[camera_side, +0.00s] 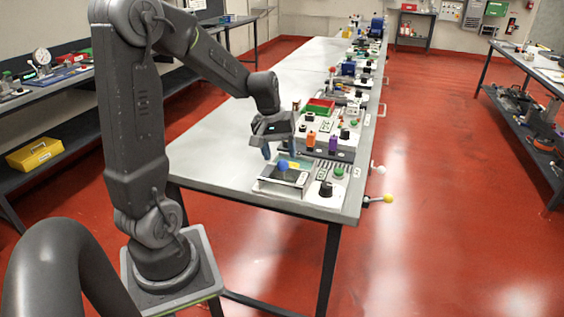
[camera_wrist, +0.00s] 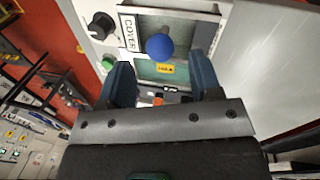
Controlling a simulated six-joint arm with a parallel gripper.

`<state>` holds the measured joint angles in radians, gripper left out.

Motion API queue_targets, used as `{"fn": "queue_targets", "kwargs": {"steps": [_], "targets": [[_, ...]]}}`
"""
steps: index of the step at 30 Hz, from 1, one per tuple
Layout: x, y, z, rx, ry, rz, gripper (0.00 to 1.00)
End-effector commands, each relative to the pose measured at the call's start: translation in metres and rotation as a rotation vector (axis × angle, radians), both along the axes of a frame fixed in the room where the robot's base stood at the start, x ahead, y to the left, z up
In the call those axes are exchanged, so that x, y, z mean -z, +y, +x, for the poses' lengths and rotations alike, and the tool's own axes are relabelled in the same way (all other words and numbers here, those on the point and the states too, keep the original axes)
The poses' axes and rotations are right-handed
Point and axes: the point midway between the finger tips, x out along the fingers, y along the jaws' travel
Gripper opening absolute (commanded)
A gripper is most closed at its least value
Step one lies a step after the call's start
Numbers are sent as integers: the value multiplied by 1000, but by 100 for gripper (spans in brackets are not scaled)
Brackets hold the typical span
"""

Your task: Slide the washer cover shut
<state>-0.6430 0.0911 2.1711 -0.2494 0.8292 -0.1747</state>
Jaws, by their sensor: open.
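In the side view the blue knob (camera_side: 283,165) stands on a dark panel at the bench's near end. My gripper (camera_wrist: 161,82) is open and empty, its blue fingers spread to either side, with the knob ahead of the gap between them. In the side view my gripper (camera_side: 279,151) hangs just above the knob. Whether a finger touches anything is unclear. How far the cover is slid cannot be told.
A black dial (camera_wrist: 101,25) and a green button (camera_wrist: 108,62) sit beside the cover. Orange (camera_side: 311,140) and purple (camera_side: 333,143) items and a red-green tray (camera_side: 319,107) stand farther along. A yellow-tipped lever (camera_side: 387,199) juts past the edge. The bench top (camera_side: 225,160) at left is clear.

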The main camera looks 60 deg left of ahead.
Motion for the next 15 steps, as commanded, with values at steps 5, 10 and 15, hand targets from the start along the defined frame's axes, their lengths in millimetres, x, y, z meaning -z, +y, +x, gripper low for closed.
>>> {"fn": "queue_targets", "kwargs": {"steps": [5,10,15], "targets": [[24,-3,4,3,2,-2,58],[34,-4,5,2,0,0,58],[35,-4,6,2,-1,1,58]]}}
